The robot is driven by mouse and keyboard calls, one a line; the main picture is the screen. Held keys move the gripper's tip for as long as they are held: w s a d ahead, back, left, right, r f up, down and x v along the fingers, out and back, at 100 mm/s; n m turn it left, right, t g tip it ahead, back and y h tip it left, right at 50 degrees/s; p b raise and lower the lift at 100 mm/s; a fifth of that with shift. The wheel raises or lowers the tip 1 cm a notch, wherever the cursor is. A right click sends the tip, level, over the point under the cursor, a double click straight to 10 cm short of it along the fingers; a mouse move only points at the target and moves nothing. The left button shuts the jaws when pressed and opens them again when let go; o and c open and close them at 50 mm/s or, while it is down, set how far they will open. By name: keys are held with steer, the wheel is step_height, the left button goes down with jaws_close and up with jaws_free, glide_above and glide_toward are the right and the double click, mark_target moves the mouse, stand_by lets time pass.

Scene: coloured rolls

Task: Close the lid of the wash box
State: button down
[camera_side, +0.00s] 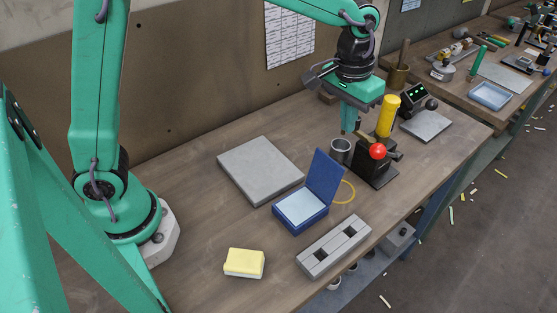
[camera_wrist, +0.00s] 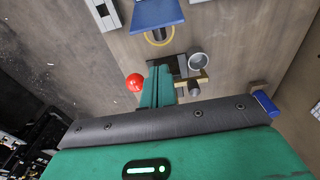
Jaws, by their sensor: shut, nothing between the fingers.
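The wash box (camera_side: 300,212) is a blue open box with a pale inside, in the middle of the bench. Its blue lid (camera_side: 324,176) stands up at the box's right edge, tilted slightly back. In the wrist view the lid (camera_wrist: 157,14) shows at the top edge; the box itself is mostly out of that picture. My gripper (camera_side: 349,128) points down above the bench, to the right of and beyond the lid, apart from it. Its green fingers (camera_wrist: 158,84) are together in the wrist view, with nothing between them.
A grey cup (camera_side: 341,148) and a black stand (camera_side: 375,168) with a red ball (camera_side: 377,151) are near my gripper. A yellow ring (camera_side: 345,192) lies beside the lid. A grey plate (camera_side: 260,168), grey slotted block (camera_side: 334,250) and yellow sponge (camera_side: 244,261) surround the box.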

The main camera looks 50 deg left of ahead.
mark_target(329, 175)
steer(key=shift+f, duration=0.1)
step_height(329, 175, down, 10)
steer(key=shift+w, duration=0.4)
stand_by(0.4)
